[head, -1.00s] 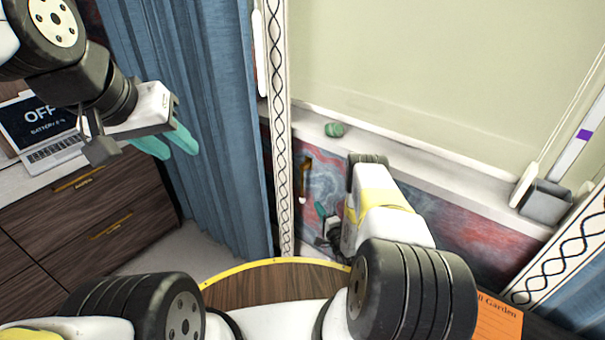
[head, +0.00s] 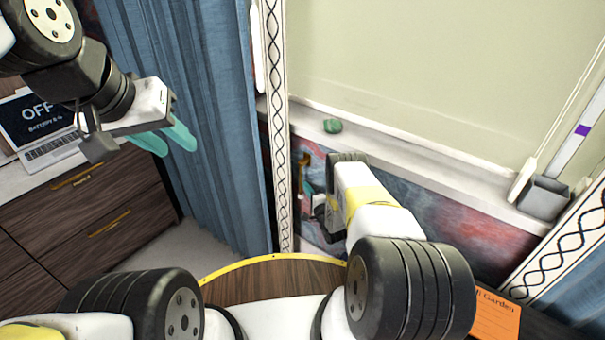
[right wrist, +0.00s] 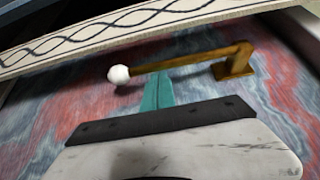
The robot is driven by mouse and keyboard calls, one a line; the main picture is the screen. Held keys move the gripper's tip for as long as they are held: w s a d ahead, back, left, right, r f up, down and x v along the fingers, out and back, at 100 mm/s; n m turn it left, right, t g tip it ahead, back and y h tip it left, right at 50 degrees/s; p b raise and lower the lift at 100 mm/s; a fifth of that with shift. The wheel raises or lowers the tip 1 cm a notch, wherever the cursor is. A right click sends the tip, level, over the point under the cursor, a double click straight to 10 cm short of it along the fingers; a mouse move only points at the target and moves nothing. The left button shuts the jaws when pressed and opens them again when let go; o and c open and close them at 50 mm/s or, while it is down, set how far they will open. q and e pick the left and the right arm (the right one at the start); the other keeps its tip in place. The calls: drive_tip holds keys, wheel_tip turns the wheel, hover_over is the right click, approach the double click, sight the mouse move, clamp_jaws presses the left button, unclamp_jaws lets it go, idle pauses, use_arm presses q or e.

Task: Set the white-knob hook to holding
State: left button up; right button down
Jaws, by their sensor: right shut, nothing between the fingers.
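The hook is a brass-coloured arm (right wrist: 190,60) with a white knob (right wrist: 119,75) at its left end and a square mount at its right end, on the marbled wall panel. In the head view the hook (head: 303,161) shows partly behind my right gripper (head: 308,188). In the right wrist view my right gripper (right wrist: 157,76) is shut and empty. Its teal fingertips are at the hook's arm, between knob and mount; I cannot tell whether they touch. My left gripper (head: 166,140) is open and empty, far left, away from the hook.
A patterned trim strip (head: 276,130) runs beside the hook, with a blue curtain (head: 195,90) left of it. A ledge (head: 400,152) above the panel bears a green lump (head: 332,126) and a grey box (head: 543,197). A laptop (head: 45,130) stands on the drawer cabinet at left.

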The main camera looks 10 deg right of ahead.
drive_tip(key=shift+s+a, duration=0.1)
idle(0.3)
drive_tip(key=s+a+r+m+g+y, duration=0.4)
drive_tip(key=s+a+r+m+g, duration=0.4)
drive_tip(key=r+m, duration=0.3)
drive_tip(key=shift+s+a+r+m+g, duration=0.15)
drive_tip(key=shift+s+a+m+g, duration=0.2)
drive_tip(key=shift+m+g, duration=0.2)
idle(0.8)
drive_tip(key=shift+r, duration=0.15)
idle(0.4)
